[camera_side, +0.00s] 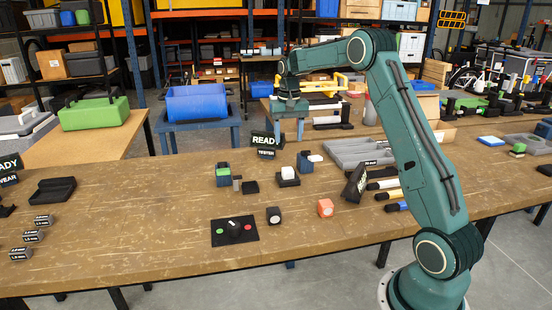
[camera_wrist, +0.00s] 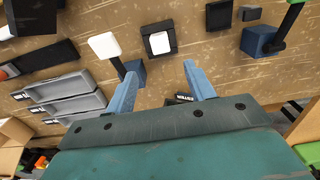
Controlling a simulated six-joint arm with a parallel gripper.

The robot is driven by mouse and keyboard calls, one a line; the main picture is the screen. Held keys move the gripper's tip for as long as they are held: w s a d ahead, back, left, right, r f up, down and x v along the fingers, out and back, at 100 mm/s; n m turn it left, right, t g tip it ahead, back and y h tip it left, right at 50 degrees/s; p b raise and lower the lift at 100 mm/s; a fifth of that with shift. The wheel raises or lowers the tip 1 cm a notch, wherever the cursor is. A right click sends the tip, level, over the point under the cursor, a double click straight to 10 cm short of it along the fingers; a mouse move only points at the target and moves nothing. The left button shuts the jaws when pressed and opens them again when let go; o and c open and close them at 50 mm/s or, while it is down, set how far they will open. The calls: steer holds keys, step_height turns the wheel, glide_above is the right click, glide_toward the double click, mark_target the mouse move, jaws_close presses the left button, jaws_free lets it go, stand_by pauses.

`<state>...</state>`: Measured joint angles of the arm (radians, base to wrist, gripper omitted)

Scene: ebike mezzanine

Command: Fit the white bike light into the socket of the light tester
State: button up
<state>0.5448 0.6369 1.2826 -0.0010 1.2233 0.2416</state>
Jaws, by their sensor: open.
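A white rounded block (camera_side: 288,172), which looks like the white bike light, sits in a square black holder (camera_side: 289,182) on the bench. In the wrist view the white block (camera_wrist: 159,43) shows inside the black frame (camera_wrist: 172,34). I cannot tell whether this holder is the tester's socket. A black "READY TESTER" sign (camera_side: 266,141) stands behind it. My gripper (camera_side: 289,138) points down, above and behind the holder. In the wrist view my gripper (camera_wrist: 160,70) is open and empty, its fingers apart and the holder beyond their tips.
A blue block with a white plate (camera_side: 315,158) stands close to the holder's right. A blue-green block (camera_side: 223,175) and small black block (camera_side: 250,187) stand left. Grey trays (camera_side: 370,150) are right.

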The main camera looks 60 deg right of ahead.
steer(key=shift+a+r, duration=0.1)
steer(key=s+a+r+n+t, duration=0.1)
steer(key=s+a+r+n, duration=0.1)
steer(key=s+a+r, duration=0.55)
steer(key=s+a+r+n+t, duration=0.2)
steer(key=s+a+r, duration=0.25)
steer(key=a, duration=0.65)
steer(key=s+a+f+n+t, duration=0.1)
steer(key=s+a, duration=0.3)
steer(key=s, duration=0.4)
steer(key=s+a+f+n+t, duration=0.1)
steer(key=s+a+n, duration=0.3)
steer(key=s, duration=0.4)
steer(key=shift+s+a+f+t, duration=0.3)
steer(key=shift+s+a+f, duration=0.1)
steer(key=shift+a+f, duration=0.4)
